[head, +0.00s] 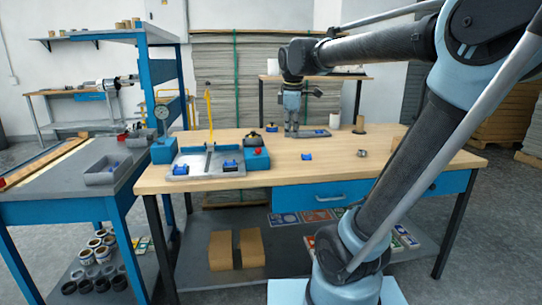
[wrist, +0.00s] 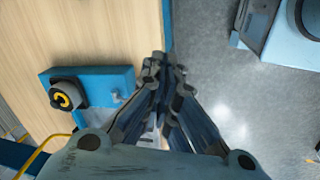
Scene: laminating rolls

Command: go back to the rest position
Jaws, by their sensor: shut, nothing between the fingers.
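My gripper (head: 291,128) hangs below the end of my arm in the head view, over the back part of the wooden workbench (head: 350,150). In the wrist view my gripper (wrist: 164,66) has its dark fingers together with nothing between them. The bench edge and the grey floor show beneath it there. A blue box (wrist: 110,82) with a black round part bearing a yellow mark lies to the left of the fingers, apart from them.
A grey fixture plate (head: 205,170) with blue parts and an upright yellow lever (head: 209,105) stands on the bench's left. A small blue piece (head: 307,156) and a metal ring (head: 362,153) lie near the middle. A blue side table (head: 60,205) stands left.

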